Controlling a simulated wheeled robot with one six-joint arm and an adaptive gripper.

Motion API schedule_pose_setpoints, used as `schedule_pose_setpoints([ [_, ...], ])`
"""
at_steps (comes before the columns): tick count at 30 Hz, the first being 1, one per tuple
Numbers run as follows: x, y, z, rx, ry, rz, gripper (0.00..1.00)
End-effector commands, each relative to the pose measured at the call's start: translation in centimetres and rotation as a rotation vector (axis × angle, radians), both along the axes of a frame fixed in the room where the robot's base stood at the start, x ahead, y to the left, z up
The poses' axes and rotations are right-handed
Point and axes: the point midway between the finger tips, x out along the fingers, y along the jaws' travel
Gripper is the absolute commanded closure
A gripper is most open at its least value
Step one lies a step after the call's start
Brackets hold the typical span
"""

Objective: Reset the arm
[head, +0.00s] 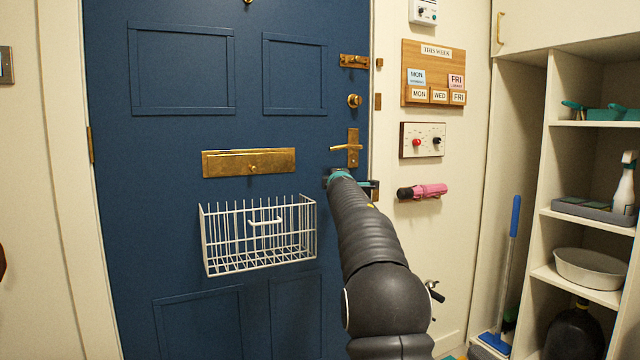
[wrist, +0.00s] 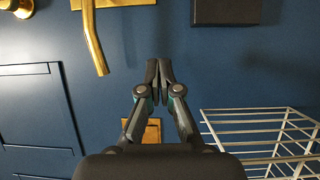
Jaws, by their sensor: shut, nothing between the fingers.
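My arm (head: 368,240) reaches forward and up toward the blue door, with its far end just below the brass lever handle (head: 347,147). In the wrist view my gripper (wrist: 159,70) is shut, its two fingertips together with nothing between them. The blue door surface (wrist: 180,45) lies behind the fingers. The lever handle also shows in the wrist view (wrist: 95,40), to the left of the fingertips and apart from them. In the head view the fingers are largely hidden by my arm, and I cannot make out their tips.
A white wire basket (head: 258,235) hangs on the door left of my arm, below a brass mail slot (head: 249,162). A pink umbrella (head: 423,191) and a switch panel (head: 423,140) are on the wall to the right. Open shelves (head: 588,215) stand at far right.

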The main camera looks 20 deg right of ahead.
Motion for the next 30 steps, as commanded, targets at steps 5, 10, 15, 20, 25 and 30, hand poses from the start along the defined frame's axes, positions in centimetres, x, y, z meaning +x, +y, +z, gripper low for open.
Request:
schedule_pose_setpoints([
  [5, -2.0, -2.0, 0.1, 0.000, 0.001, -0.002, 1.00],
  [10, -2.8, -2.8, 0.1, 0.000, 0.001, 0.002, 1.00],
  [15, -3.0, -2.9, 0.1, 0.000, 0.000, 0.002, 1.00],
  [20, -3.4, -3.8, -0.4, 0.065, -0.009, -0.043, 1.00],
  [25, -4.5, -5.8, -7.3, 0.291, 0.043, -0.165, 1.00],
  [30, -8.9, -5.4, -14.5, 0.560, 0.115, -0.321, 1.00],
])
